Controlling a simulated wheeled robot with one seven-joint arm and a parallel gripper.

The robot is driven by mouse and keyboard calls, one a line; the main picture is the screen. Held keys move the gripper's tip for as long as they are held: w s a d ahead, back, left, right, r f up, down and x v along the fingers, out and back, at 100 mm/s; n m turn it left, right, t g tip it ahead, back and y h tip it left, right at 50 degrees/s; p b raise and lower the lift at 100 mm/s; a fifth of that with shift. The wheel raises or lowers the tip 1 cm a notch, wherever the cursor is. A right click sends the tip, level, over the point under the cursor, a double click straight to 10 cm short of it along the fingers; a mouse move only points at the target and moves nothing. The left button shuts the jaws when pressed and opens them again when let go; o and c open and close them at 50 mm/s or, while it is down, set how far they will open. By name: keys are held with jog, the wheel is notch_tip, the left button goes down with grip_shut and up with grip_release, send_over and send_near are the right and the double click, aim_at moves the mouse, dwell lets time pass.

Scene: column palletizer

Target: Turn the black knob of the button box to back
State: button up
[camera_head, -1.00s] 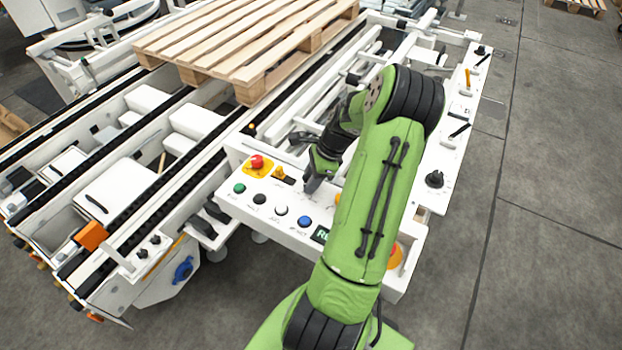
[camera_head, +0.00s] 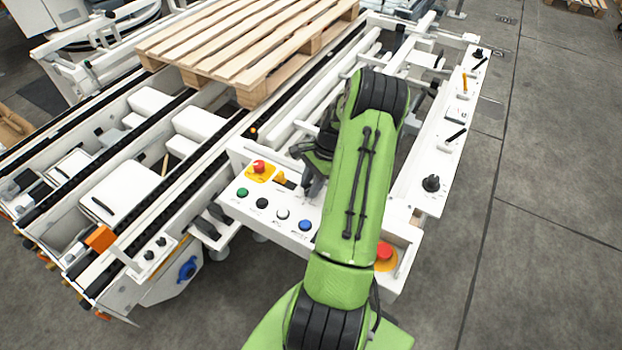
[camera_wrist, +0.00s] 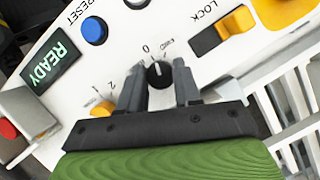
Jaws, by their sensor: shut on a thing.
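The black knob (camera_wrist: 159,74) of the button box sits on the white panel in the wrist view. Its pale pointer line is toward the top, near a "0" mark and a small printed symbol. My gripper (camera_wrist: 159,84) has one dark finger on each side of the knob and is shut on it. In the head view my gripper (camera_head: 311,186) is down at the white button box (camera_head: 248,213), behind my green arm, and the knob is hidden there.
Near the knob are a blue button (camera_wrist: 94,31), a READY display (camera_wrist: 53,60) and a yellow lock switch (camera_wrist: 236,21). A red emergency button (camera_head: 259,167) is on the box's left. A wooden pallet (camera_head: 240,45) rests on the conveyor behind.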

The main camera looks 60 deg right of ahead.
jog(key=n+g, duration=0.1)
jog(key=n, duration=0.2)
jog(key=n+g+p, duration=0.1)
jog(key=n, duration=0.2)
jog(key=shift+w+n+g, duration=0.2)
jog(key=shift+n+g, duration=0.1)
jog(key=n+g, duration=0.1)
jog(key=n, duration=0.2)
jog(key=n+g+h, duration=0.1)
jog(key=n, duration=0.2)
jog(key=shift+w, duration=0.1)
jog(key=shift+n, duration=0.3)
jog(key=o, duration=1)
jog(key=shift+o, duration=0.2)
jog(key=p+v, duration=0.3)
jog(key=v, duration=1.2)
jog(key=shift+w+r+p, duration=0.2)
jog(key=shift+r+p, duration=0.15)
